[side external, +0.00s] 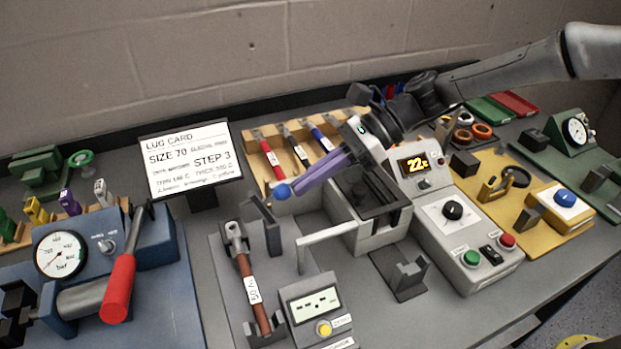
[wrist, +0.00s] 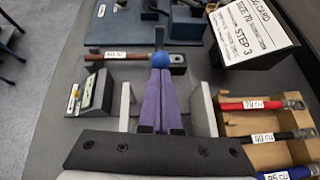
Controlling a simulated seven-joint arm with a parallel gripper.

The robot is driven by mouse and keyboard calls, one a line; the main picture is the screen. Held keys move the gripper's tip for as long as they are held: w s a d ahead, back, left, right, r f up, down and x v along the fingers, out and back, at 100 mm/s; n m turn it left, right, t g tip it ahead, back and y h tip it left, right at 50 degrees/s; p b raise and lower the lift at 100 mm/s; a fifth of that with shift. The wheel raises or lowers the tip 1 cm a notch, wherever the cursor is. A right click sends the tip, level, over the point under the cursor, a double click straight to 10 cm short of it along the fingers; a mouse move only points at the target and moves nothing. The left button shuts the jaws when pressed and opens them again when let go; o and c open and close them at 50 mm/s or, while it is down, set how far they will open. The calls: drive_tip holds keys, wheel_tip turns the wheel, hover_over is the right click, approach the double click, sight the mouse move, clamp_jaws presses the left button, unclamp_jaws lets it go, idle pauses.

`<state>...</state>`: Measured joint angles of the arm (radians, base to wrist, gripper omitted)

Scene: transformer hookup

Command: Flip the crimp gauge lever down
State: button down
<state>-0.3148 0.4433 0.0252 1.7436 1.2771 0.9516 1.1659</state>
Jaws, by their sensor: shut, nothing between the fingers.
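A blue ball (side external: 282,191), which looks like a lever's knob, sits right at the tips of my gripper (side external: 297,186); I cannot tell whether they touch. The ball also shows in the wrist view (wrist: 160,62), just beyond the purple fingertips (wrist: 160,74). My gripper is shut, with nothing between its fingers, and points down to the left. Any stem under the ball is hidden or unclear. A small grey box with a display and yellow button (side external: 324,328) stands in front. Beside it lies a brown cable piece marked 50 (side external: 250,280), with a lug at its end.
A dark bracket (side external: 268,228) and a pale angled bar (side external: 326,234) stand close below my gripper. A lug card (side external: 188,160) and cable rack (side external: 262,172) stand behind.

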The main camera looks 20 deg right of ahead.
sight(254, 193)
drive_tip(key=shift+a+r+h, duration=0.15)
drive_tip(key=shift+r+h, duration=0.05)
drive_tip(key=shift+h, duration=0.1)
drive_tip(key=shift+a+r+h, duration=0.4)
drive_tip(key=shift+a+h, duration=0.2)
drive_tip(key=shift+h, duration=0.15)
drive_tip(key=shift+a+r+h, duration=0.35)
drive_tip(key=shift+a+h, duration=0.25)
drive_tip(key=shift+h, duration=0.15)
drive_tip(key=a+h, duration=0.1)
drive_tip(key=h, duration=0.1)
drive_tip(key=a+h, duration=0.2)
drive_tip(key=shift+a+r, duration=0.2)
drive_tip(key=shift+r, duration=0.2)
drive_tip(key=shift+a, duration=0.9)
drive_tip(key=shift+a+f, duration=0.2)
drive_tip(key=shift+a, duration=0.4)
drive_tip(key=shift+a+f, duration=0.15)
drive_tip(key=shift+a, duration=0.4)
drive_tip(key=w+v, duration=0.1)
drive_tip(key=v, duration=1.2)
drive_tip(key=shift+s+r, duration=0.4)
